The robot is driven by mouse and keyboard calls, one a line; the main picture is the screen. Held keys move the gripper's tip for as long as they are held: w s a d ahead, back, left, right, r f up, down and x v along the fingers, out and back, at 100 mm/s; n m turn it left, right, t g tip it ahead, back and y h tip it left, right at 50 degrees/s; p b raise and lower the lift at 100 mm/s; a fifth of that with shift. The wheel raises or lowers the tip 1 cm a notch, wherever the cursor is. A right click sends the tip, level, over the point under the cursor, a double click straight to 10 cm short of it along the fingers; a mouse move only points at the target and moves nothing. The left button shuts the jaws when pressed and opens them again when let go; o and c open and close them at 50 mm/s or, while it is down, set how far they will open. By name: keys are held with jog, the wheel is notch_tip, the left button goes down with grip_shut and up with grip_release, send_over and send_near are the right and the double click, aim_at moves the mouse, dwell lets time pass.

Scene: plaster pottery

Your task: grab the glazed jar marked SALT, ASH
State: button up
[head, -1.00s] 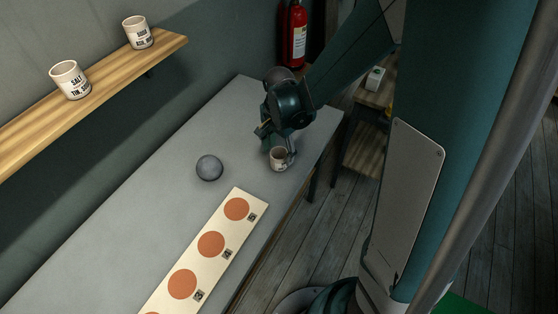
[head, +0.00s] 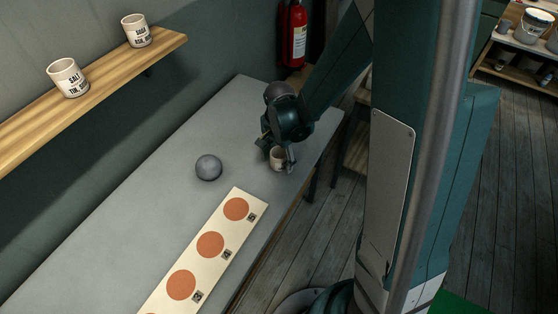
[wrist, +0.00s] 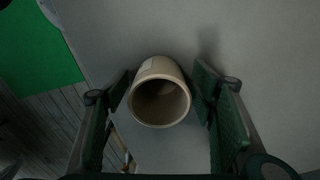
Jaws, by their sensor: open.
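A cream jar (head: 277,155) stands on the grey table near its right edge; its lettering cannot be read here. In the wrist view the jar (wrist: 158,68) shows its open mouth, with part of a pale label on its side. My gripper (wrist: 161,90) is open, one finger on each side of the jar, with gaps still visible. Two similar jars stand on the wooden wall shelf. The nearer jar (head: 68,78) reads SALT over a line like TIN. The farther jar (head: 137,31) has small lettering, possibly SALT and ASH, hard to read.
A cream board (head: 217,222) with orange discs lies along the front edge. The wooden shelf (head: 100,89) juts from the wall. A red fire extinguisher (head: 293,35) hangs beyond the table. The table's left part is clear.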

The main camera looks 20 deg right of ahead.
dwell(0.5)
jog(key=c, duration=1)
jog(key=shift+r, duration=0.1)
jog(key=shift+r+p, duration=0.9)
jog(key=shift+r, duration=4)
